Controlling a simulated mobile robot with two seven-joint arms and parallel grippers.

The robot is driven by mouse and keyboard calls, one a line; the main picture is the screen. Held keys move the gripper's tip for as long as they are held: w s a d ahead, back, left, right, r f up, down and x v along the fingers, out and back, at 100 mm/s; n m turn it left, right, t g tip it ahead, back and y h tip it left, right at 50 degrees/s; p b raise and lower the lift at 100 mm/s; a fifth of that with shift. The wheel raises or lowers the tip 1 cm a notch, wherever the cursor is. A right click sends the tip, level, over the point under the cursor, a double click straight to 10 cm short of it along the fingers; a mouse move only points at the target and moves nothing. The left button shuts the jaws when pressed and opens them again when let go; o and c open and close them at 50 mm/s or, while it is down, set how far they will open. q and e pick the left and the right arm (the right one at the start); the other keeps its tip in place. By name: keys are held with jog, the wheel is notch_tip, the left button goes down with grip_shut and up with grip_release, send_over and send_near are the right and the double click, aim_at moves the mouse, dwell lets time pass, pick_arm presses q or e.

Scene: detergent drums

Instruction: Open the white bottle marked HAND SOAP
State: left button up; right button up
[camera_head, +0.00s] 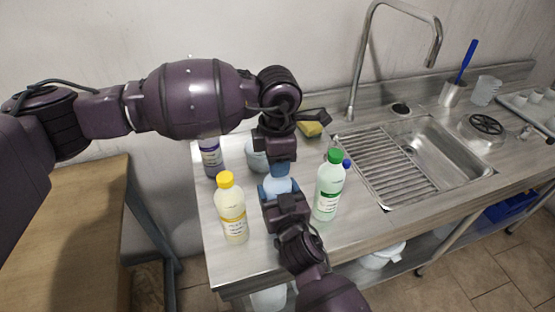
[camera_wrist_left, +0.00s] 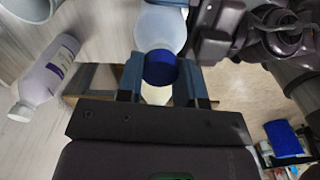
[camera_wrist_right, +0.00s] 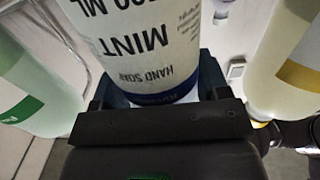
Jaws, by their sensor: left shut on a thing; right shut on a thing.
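The white HAND SOAP bottle (camera_head: 277,185) stands among other bottles on the steel counter, mostly hidden by my grippers. Its label, with MINT and HAND SOAP, shows upside down in the right wrist view (camera_wrist_right: 150,50). My right gripper (camera_head: 279,192) is shut on the bottle's body from the front side. My left gripper (camera_head: 282,168) comes down from above. In the left wrist view its fingers are shut on the bottle's blue cap (camera_wrist_left: 160,68), with the white body beyond it. I cannot tell whether the cap is loosened.
A yellow-capped bottle (camera_head: 231,210) stands close on the left, a green-capped bottle (camera_head: 329,188) close on the right. A purple-labelled bottle (camera_head: 210,158) and a pale tub (camera_head: 257,157) are behind. The ribbed drainer (camera_head: 385,170) and sink (camera_head: 440,150) lie to the right.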

pick_arm(q)
jog(key=n, duration=1.2)
jog(key=shift+n, duration=0.3)
jog(key=n, duration=1.1)
jog(key=shift+r, duration=0.1)
jog(key=shift+r, duration=0.25)
jog(key=shift+r, duration=0.7)
jog(key=shift+r, duration=0.2)
